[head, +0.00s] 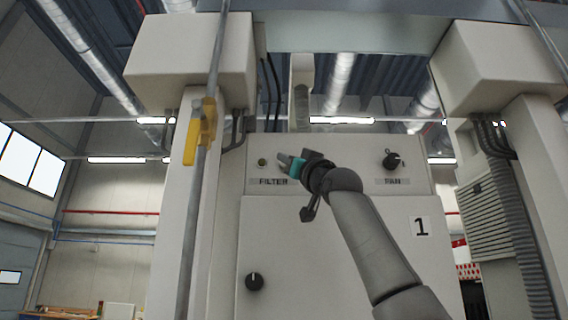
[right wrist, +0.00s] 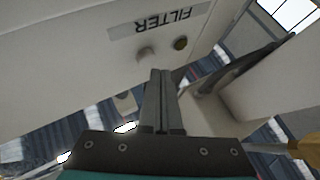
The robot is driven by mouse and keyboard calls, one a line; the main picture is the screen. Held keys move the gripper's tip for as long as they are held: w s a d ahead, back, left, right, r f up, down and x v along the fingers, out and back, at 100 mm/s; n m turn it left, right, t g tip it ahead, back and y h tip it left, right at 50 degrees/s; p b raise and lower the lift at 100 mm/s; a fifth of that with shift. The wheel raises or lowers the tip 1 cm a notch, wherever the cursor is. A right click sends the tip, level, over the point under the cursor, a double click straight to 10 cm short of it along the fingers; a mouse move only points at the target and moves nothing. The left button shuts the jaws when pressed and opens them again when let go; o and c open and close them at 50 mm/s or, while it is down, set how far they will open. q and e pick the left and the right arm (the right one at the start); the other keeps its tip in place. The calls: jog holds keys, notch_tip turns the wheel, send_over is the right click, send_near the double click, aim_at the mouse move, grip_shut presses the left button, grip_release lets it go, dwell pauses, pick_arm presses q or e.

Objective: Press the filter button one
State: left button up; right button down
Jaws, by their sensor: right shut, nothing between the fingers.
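The FILTER label (head: 273,181) is on the upper panel of the cabinet marked 1. A small green round lamp or button (head: 262,162) sits above the label, to its left. In the right wrist view the label (right wrist: 160,20) appears upside down, with a grey round button (right wrist: 146,54) and a yellow-green round one (right wrist: 180,43) beside it. My right gripper (head: 283,158) is shut and empty, in front of the panel over the label's right part. In the right wrist view its fingertips (right wrist: 161,72) are close to the grey button; I cannot tell whether they touch.
A FAN knob (head: 391,160) is on the panel's right. Another black knob (head: 254,281) is on the lower door. A vertical pipe with a yellow valve handle (head: 193,141) stands left of the panel. Pale columns flank the cabinet.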

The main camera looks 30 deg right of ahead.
jog(key=shift+s+a+b, duration=0.45)
jog(key=shift+s+b, duration=0.2)
jog(key=shift+s, duration=0.05)
jog(key=shift+s+a+b, duration=0.45)
jog(key=shift+s+b, duration=0.25)
jog(key=shift+s, duration=0.05)
jog(key=shift+s+a+b, duration=0.45)
jog(key=shift+s+b, duration=0.2)
jog(key=shift+s, duration=0.05)
